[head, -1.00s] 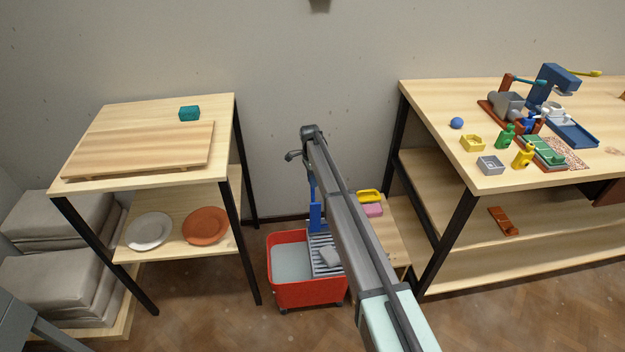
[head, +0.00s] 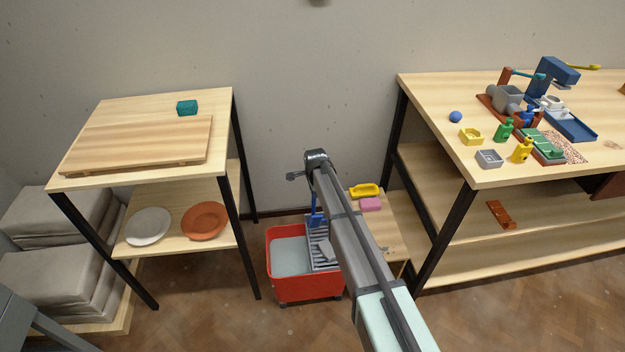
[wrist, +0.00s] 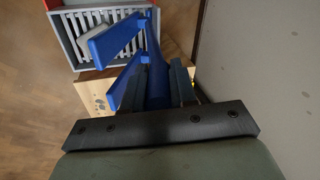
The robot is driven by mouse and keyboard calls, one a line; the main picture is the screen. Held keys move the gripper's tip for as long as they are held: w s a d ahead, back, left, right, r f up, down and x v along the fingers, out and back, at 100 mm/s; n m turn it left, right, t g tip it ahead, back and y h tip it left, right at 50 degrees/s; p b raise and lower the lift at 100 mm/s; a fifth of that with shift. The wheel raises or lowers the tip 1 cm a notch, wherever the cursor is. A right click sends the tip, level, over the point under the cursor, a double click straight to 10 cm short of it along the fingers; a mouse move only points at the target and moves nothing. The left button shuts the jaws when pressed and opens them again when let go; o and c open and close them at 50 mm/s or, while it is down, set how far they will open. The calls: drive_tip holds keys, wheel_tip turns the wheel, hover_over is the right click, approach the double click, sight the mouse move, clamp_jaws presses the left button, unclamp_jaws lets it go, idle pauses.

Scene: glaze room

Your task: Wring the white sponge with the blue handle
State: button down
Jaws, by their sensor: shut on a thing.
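The blue handle (head: 316,218) rises from the wringer of a red bucket (head: 305,290) on the floor in the head view. In the wrist view my gripper (wrist: 158,82) is shut on the blue handle (wrist: 150,50), between its two dark fingers. The white sponge (head: 325,249) lies in the grey slatted wringer (head: 318,262), partly behind my arm. It also shows in the wrist view (wrist: 91,31), beside a blue arm of the handle. My fingertips are hidden by my arm in the head view.
Pale liquid fills the bucket's left part. A low wooden stand (head: 385,225) with a yellow item (head: 365,190) and a pink block (head: 371,204) is close on the right. Tables stand at left (head: 70,182) and right (head: 440,110). The wall is close behind; floor is clear in front.

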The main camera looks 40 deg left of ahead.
drive_tip(key=s+d+f+t+y, duration=0.4)
drive_tip(key=s+d+f, duration=0.2)
drive_tip(key=s+d, duration=0.3)
drive_tip(key=shift+d+t+y, duration=0.15)
drive_tip(key=shift+t+y, duration=0.25)
drive_tip(key=shift+s, duration=0.1)
drive_tip(key=c, duration=0.9)
unclamp_jaws()
drive_tip(key=v, duration=1.3)
drive_tip(key=shift+s+d+r, duration=0.2)
drive_tip(key=shift+s, duration=0.1)
